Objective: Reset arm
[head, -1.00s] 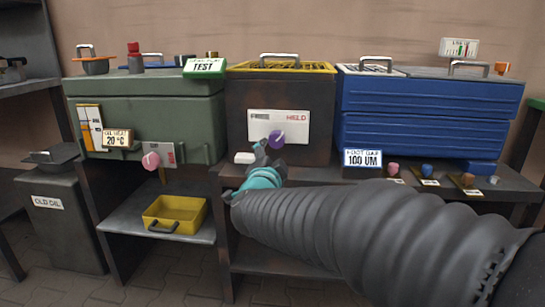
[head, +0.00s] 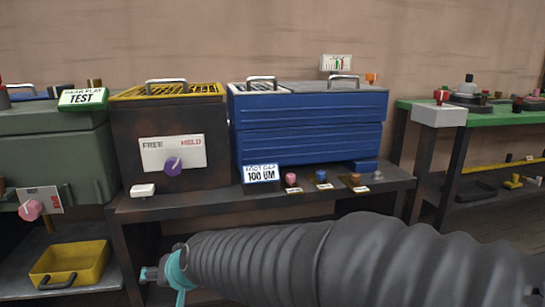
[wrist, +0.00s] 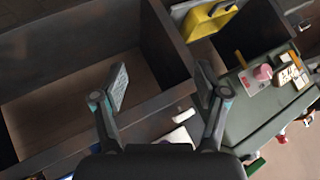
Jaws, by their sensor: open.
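My arm, in a dark ribbed sleeve, reaches from the lower right of the head view towards the left. My gripper (head: 150,274) is at its end, below the bench edge and in front of the dark opening under the bench. In the wrist view my gripper (wrist: 165,90) shows two fingers spread wide apart with nothing between them. The dark brown shelf space under the bench (wrist: 80,85) lies beyond the fingers. In the head view the gripper is small and seen from the side.
A dark box with a FREE/HELD panel and purple knob (head: 173,167) stands on the bench, beside a blue chest (head: 310,125). A yellow tray (head: 70,264) sits on a low shelf at left. A green-topped table (head: 480,115) stands at right. Small coloured knobs line the bench front.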

